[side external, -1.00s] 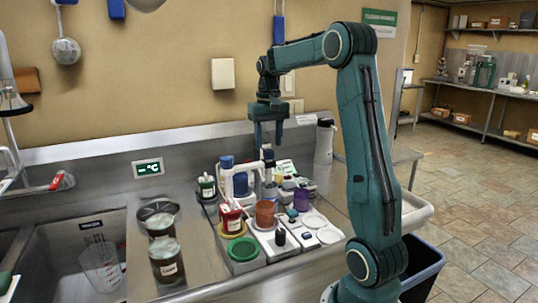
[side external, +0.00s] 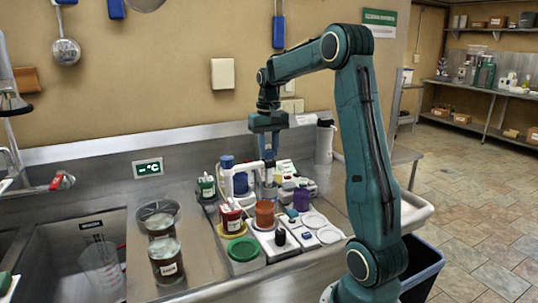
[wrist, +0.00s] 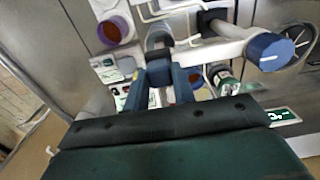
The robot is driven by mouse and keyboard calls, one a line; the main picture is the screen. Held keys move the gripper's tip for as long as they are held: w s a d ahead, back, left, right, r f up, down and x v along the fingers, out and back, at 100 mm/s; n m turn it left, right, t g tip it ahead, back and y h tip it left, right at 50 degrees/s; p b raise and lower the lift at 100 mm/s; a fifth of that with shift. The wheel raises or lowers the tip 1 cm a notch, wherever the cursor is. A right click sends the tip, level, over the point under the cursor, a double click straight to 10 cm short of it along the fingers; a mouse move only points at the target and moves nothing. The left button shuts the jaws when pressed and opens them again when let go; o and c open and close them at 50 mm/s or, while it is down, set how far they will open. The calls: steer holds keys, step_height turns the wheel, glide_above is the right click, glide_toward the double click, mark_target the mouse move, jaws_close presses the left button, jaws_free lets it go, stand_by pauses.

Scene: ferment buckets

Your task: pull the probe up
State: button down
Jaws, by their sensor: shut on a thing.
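The probe (side external: 269,163) has a dark head and stands upright at the end of a white stand arm. In the wrist view its dark head (wrist: 159,55) shows at the tips of my fingers. My gripper (side external: 268,152) points down and is shut on the probe's head; its blue fingers (wrist: 160,72) lie on either side of it. The probe's lower part is hidden by the vessel and items around it. The white stand (side external: 240,178) has a blue knob (side external: 227,161), also large in the wrist view (wrist: 270,50).
An orange-brown cup (side external: 265,213), a purple cup (side external: 301,199) and a green-rimmed container (side external: 243,249) crowd the counter nearby. A wall display (side external: 148,168) shows "-°C".

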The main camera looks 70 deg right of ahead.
steer(key=shift+r, duration=3.1)
steer(key=c, duration=1.2)
jaws_free()
steer(key=shift+o, duration=0.2)
step_height(320, 180, up, 14)
steer(key=shift+f, duration=0.15)
